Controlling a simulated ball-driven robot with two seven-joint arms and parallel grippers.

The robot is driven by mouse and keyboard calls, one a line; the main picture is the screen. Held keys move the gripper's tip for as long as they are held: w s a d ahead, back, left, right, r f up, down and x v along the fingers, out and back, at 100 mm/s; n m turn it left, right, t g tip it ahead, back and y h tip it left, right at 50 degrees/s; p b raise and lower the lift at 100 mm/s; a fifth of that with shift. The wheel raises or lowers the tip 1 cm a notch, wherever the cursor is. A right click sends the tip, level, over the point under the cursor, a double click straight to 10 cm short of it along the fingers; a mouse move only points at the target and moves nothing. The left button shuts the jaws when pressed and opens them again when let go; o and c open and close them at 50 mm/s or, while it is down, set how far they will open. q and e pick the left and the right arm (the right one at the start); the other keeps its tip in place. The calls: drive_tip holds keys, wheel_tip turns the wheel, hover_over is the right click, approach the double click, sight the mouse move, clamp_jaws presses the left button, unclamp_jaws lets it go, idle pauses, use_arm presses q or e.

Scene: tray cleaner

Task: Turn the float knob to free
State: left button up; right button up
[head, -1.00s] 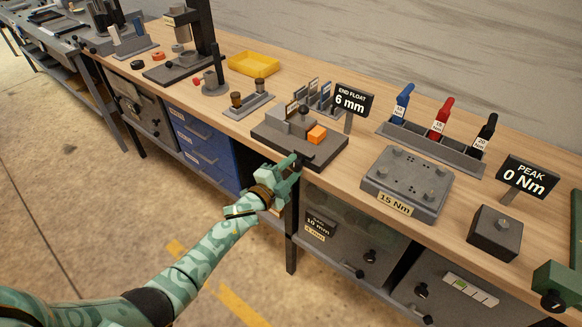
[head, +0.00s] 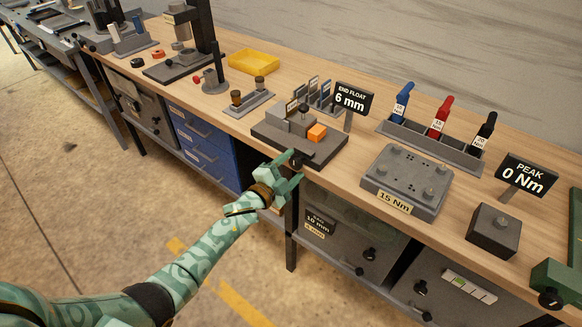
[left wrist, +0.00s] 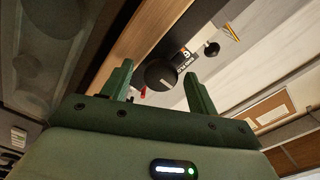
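The end float fixture (head: 272,138) is a dark grey block plate with an orange block on it, at the bench's front edge in the head view. Its sign (head: 350,99) reads END FLOAT 6 mm. A small black knob (head: 297,158) is at its front edge. My left gripper (head: 291,169) is open just in front of the fixture, its fingers to either side of the knob. In the left wrist view the round black knob (left wrist: 161,75) shows between the spread fingertips. Whether they touch it cannot be told. My right gripper is not in view.
To the right are a grey 15 Nm plate (head: 381,185), a rack (head: 431,145) with several coloured-handled tools, and a dark block (head: 493,232). Blue drawers (head: 203,143) and grey cabinets lie below the bench top.

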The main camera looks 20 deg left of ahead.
use_arm(q)
drive_tip(key=p+v, duration=0.2)
drive_tip(key=v, duration=1.4)
drive_tip(key=shift+s+p, duration=0.2)
drive_tip(key=shift+p, duration=0.2)
drive_tip(key=shift+r, duration=0.1)
